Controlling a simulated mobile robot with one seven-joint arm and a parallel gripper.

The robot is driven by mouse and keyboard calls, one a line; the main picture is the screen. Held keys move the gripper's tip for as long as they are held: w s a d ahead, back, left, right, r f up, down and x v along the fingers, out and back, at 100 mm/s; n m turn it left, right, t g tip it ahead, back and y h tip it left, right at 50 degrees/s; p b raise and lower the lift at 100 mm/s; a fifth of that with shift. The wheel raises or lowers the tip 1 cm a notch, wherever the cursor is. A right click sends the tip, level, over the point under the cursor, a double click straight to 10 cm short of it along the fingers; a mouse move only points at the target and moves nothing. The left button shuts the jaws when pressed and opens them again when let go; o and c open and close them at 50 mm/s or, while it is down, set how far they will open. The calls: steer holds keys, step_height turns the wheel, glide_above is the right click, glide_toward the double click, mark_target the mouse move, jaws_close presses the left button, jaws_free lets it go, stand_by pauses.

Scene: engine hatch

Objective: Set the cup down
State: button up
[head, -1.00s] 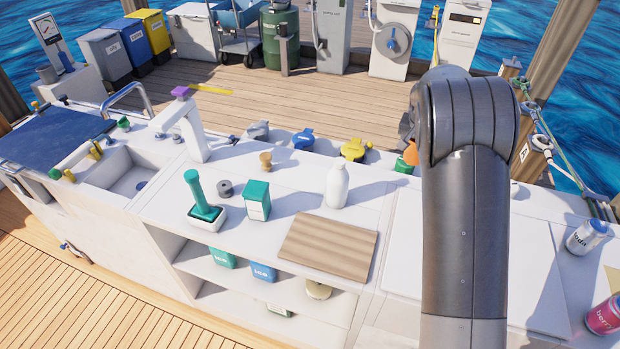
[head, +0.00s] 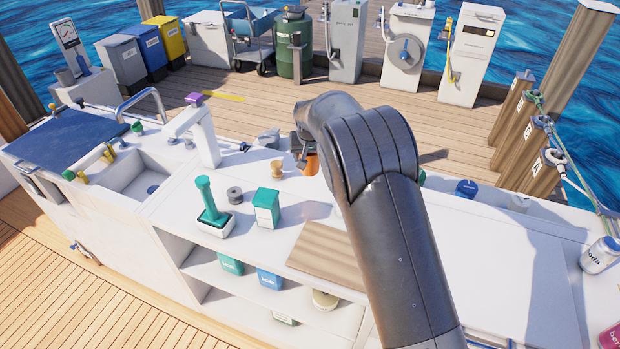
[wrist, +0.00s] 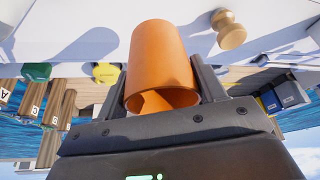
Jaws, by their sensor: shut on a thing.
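An orange cup (wrist: 160,62) is held between the two fingers of my gripper (wrist: 164,85) in the wrist view. My gripper is shut on it. In the head view only a small part of the cup (head: 311,165) shows, beside my dark arm, above the back part of the white counter (head: 490,245). The rest of the cup and most of my gripper (head: 302,148) are hidden behind the arm there. I cannot tell whether the cup touches the counter.
A small wooden knob-shaped piece (head: 277,168) stands just left of the cup. A teal box (head: 266,207), a dark ring (head: 235,195) and a teal-handled brush (head: 209,200) stand further left. A wooden board (head: 325,255) lies in front. The counter right of my arm is largely clear.

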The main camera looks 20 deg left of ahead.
mark_target(311, 158)
steer(key=shift+f, duration=3.45)
steer(key=shift+f, duration=0.15)
steer(key=o, duration=1)
steer(key=v, duration=1.2)
steer(key=shift+d+r, duration=0.1)
steer(key=shift+r, duration=0.15)
